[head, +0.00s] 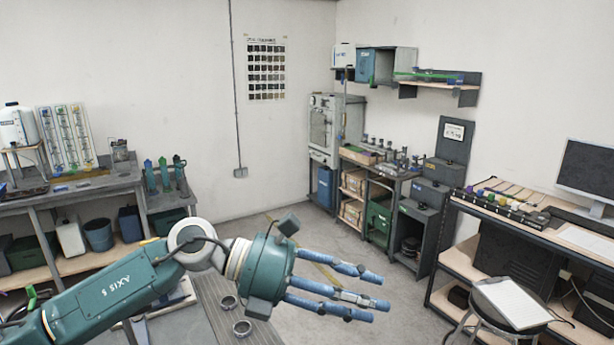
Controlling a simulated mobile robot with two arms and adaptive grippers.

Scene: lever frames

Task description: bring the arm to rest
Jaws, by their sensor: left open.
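My left arm comes in from the lower left of the head view, a teal arm with a pale wrist joint. Its gripper (372,292) has several blue fingers spread apart and pointing right. The gripper is open, with nothing between the fingers. It hangs in the air in front of the grey floor and touches nothing that I can see. My right gripper does not show.
A bench (100,182) with bottles and tubes stands at left. A stool with a white pad (512,303) and a desk with a monitor (588,170) stand at right. The middle floor (330,236) is clear.

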